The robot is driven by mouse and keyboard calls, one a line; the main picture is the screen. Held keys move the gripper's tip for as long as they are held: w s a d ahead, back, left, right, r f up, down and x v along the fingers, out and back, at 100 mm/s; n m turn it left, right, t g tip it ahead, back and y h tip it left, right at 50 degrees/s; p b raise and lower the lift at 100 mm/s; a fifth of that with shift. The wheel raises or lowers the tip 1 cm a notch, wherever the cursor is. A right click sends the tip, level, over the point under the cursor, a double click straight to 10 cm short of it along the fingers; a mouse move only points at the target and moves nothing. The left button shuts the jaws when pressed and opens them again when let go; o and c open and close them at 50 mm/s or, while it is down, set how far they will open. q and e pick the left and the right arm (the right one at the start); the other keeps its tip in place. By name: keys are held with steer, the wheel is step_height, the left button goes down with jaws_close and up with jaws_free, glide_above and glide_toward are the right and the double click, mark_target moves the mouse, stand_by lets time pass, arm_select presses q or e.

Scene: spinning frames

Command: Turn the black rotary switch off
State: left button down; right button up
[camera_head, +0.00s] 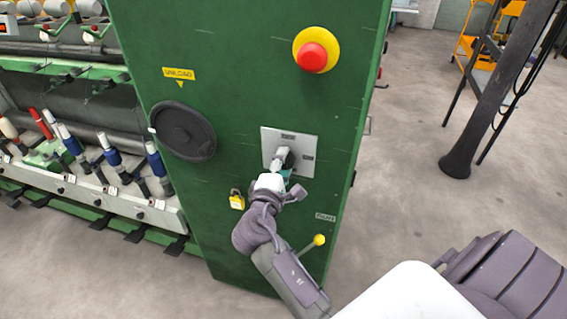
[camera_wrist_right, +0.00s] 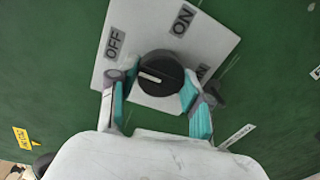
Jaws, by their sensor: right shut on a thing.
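The black rotary switch (camera_wrist_right: 158,72) sits on a light grey plate (camera_wrist_right: 210,45) with OFF and ON labels on the green cabinet. In the wrist view, its white pointer line runs nearly level, with its left end below the OFF label. My right gripper (camera_wrist_right: 157,92) is shut on the switch, with one teal-padded finger at each side. In the head view, the right gripper (camera_head: 280,168) reaches the plate (camera_head: 301,141) from below and hides most of the switch. My left gripper is not in view.
A red button on a yellow base (camera_head: 312,57) is above the plate. A black handwheel (camera_head: 183,131) is to its left, and a yellow padlock (camera_head: 237,200) and yellow-knobbed lever (camera_head: 318,240) are below.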

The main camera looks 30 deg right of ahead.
steer(key=o, duration=1.2)
steer(key=shift+w, duration=0.1)
steer(key=shift+c, duration=0.2)
steer(key=shift+a, duration=0.1)
steer(key=v, duration=0.7)
steer(key=shift+s, duration=0.2)
